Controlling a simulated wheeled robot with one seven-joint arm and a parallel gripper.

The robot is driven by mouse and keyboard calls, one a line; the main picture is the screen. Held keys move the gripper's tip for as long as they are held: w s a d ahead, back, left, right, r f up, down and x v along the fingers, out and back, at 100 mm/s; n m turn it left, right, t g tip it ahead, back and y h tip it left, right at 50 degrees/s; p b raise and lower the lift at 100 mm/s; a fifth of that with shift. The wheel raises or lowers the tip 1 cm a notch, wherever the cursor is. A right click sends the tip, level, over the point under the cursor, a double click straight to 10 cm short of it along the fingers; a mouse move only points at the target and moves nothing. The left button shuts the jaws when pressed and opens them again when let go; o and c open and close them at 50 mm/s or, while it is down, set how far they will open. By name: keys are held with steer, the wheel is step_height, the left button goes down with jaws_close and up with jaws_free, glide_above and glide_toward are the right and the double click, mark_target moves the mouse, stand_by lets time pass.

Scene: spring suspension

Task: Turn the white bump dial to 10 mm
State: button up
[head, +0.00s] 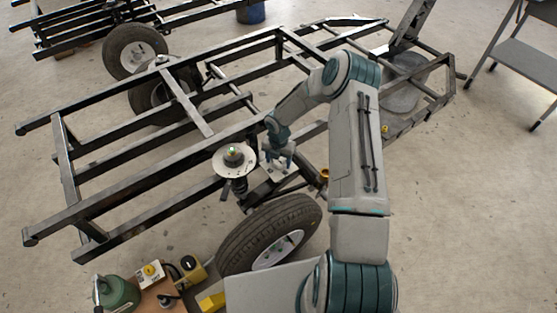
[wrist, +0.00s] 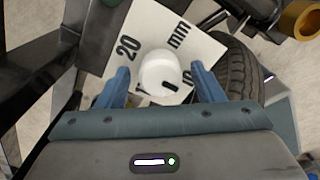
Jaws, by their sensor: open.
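The white bump dial (wrist: 160,73) shows in the wrist view as a round white knob on a pale plate (wrist: 200,50). The plate carries a printed "20" at upper left, "mm" at upper right and a partly visible figure at right. A short dark mark sits on the dial's lower right edge. My gripper (wrist: 160,69) is open, with one blue finger on each side of the dial and gaps between. In the head view my gripper (head: 278,156) is over the plate beside the wheel, and I cannot make out the dial there.
A black frame (head: 150,175) surrounds the spot, with a round spring top (head: 234,160) just left of my gripper. A tire (head: 270,235) lies close below. A bench with a green can (head: 118,294) and a yellow-knobbed box (head: 150,272) is at lower left.

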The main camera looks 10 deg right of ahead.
step_height(320, 180, up, 14)
steer(key=p, duration=0.2)
steer(key=shift+f, duration=0.2)
stand_by(0.3)
steer(key=s+d+r+m+h+p, duration=0.1)
steer(key=s+r+m+p, duration=0.45)
steer(key=r, duration=0.85)
steer(key=s+r+m+h+p, duration=0.1)
steer(key=s+r+m+p, duration=0.2)
steer(key=s+r+m, duration=0.75)
steer(key=s+a+r+m+t+y+p, duration=0.1)
steer(key=s+r+m+t+y+p, duration=0.1)
steer(key=s+r+m+p, duration=0.5)
steer(key=s+r+m, duration=0.6)
steer(key=s+r, duration=0.1)
steer(key=r, duration=0.5)
steer(key=shift+s+r+m+t, duration=0.2)
steer(key=shift+r+m+t, duration=0.1)
steer(key=shift+t, duration=0.1)
